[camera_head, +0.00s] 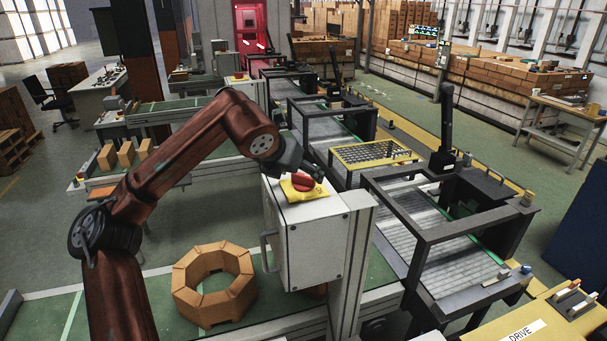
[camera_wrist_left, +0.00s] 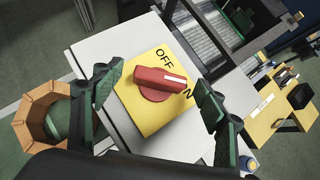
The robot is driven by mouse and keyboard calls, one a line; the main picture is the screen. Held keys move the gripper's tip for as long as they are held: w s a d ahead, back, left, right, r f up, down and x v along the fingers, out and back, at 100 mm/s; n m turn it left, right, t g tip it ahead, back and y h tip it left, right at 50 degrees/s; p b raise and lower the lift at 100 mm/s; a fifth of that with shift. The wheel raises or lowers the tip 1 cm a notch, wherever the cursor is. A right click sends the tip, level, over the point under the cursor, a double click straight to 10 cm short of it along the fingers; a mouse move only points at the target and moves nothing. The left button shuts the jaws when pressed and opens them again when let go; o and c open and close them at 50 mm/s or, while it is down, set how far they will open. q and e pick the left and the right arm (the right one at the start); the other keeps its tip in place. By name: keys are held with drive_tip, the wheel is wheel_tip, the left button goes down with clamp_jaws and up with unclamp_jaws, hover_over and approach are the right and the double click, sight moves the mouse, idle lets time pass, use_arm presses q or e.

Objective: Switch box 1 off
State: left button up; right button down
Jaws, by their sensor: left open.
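Box 1, a pale grey box (camera_head: 315,252) with a side handle, stands on a post beside the conveyor. On its top is a yellow plate with a red rotary switch (camera_head: 303,183). In the left wrist view the switch (camera_wrist_left: 160,83) has a white mark at its right end, between the word OFF and a partly hidden label ending in N. My left gripper (camera_head: 312,170) is just above the box top. Its open fingers (camera_wrist_left: 158,86) lie on either side of the switch; whether they touch it I cannot tell. My right gripper is not in view.
A ring of orange bricks (camera_head: 213,285) sits on the green conveyor (camera_head: 60,318) left of the box. Dark frames (camera_head: 440,215) over a roller line stand close on the right. A yellow DRIVE panel (camera_head: 545,322) is at the lower right.

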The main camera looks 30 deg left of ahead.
use_arm(q)
drive_tip(key=shift+x, duration=1.25)
drive_tip(key=shift+d, duration=0.1)
drive_tip(key=shift+c, duration=0.5)
drive_tip(key=c, duration=1.1)
drive_tip(key=shift+o, duration=0.2)
